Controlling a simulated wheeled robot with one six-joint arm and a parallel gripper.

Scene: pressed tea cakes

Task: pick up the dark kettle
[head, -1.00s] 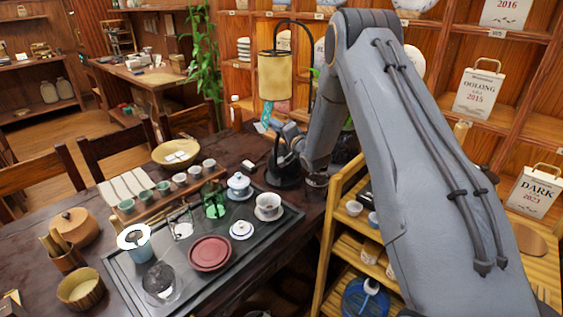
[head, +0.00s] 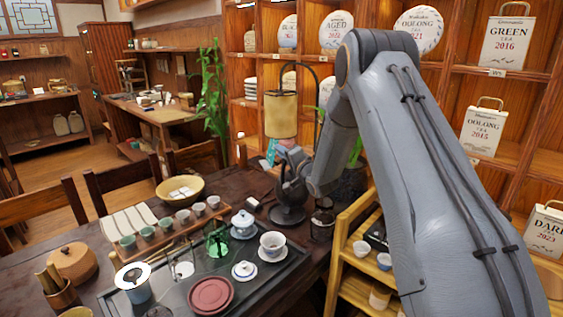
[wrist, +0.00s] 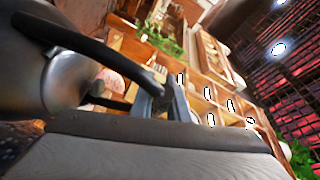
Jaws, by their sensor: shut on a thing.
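The dark kettle (wrist: 40,70) fills the left of the wrist view, very close, with a smooth metallic body and a black arched handle. My gripper (wrist: 166,103) is shut on the far part of that handle; the exact contact is partly hidden behind the wrist housing. In the head view my gripper (head: 288,162) is beyond the tea tray, in front of the lamp. A dark shape hangs below it there, overlapping the lamp's black base, so the kettle's outline is hard to separate.
A lamp (head: 281,114) with a tan shade stands close behind my gripper. The tea tray (head: 180,300) holds cups, a red lid and glassware. A wooden side rack (head: 345,235) stands right of the table, and tall shelves with tea cakes rise behind.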

